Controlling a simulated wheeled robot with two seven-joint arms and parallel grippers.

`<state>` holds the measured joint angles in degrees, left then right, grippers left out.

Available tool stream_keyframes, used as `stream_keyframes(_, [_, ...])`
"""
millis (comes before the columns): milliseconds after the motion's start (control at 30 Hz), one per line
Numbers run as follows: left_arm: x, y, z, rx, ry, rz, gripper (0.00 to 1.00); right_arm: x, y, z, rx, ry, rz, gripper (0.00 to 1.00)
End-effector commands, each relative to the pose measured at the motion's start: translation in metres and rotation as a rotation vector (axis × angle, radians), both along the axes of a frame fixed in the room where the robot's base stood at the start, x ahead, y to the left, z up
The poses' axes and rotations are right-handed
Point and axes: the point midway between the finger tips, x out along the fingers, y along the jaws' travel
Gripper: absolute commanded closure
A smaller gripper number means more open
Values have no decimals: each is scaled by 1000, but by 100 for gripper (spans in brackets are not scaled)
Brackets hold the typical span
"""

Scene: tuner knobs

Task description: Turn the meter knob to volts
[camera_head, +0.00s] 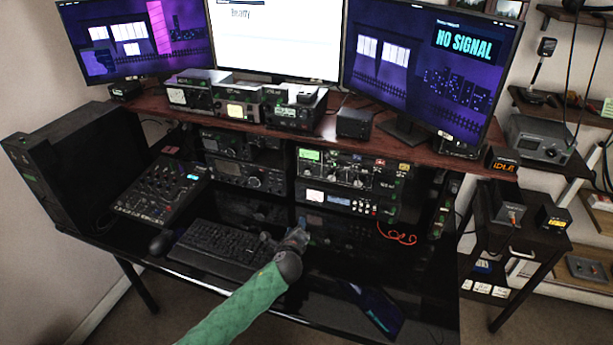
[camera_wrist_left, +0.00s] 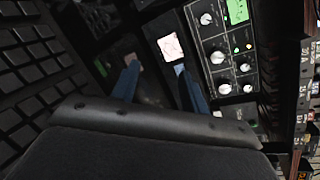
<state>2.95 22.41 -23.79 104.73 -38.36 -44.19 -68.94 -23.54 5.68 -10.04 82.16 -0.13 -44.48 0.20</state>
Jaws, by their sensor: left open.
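My left gripper (camera_head: 298,232) reaches toward the lower right bay of the radio rack, in front of the dark units. In the left wrist view its two blue fingers (camera_wrist_left: 156,72) are apart with nothing between them. A lit pale meter face (camera_wrist_left: 170,47) shows just beyond the fingertips; it is on the lower lit unit in the head view (camera_head: 314,195). Beside it, a black panel (camera_wrist_left: 229,62) with several silver knobs and a green display lies to the right. I cannot tell which knob is the meter knob, and no labels are readable. My right gripper is not in view.
A keyboard (camera_head: 222,245) lies left of the gripper, with a mixer (camera_head: 160,190) further left. A red cable (camera_head: 397,236) loops at the right of the rack. A dark tablet-like panel (camera_head: 372,308) lies at the desk's front. Monitors and boxes stand on the shelf above.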

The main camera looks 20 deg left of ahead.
Motion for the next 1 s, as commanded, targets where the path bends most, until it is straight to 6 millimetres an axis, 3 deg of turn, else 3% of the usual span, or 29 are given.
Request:
stream_keyframes(33, [22, 4, 10, 113, -26, -43, 55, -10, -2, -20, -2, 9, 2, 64])
stream_keyframes(200, [79, 15, 34, 497, -94, -175, 55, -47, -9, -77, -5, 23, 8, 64])
stream_keyframes(400, [119, 24, 51, 802, -137, -263, 55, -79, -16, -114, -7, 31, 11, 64])
stream_keyframes(667, [137, 26, 57, 892, -149, -287, 55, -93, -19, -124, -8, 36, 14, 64])
stream_keyframes(1000, [184, 26, 57, 887, -147, -286, 55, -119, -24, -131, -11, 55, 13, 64])
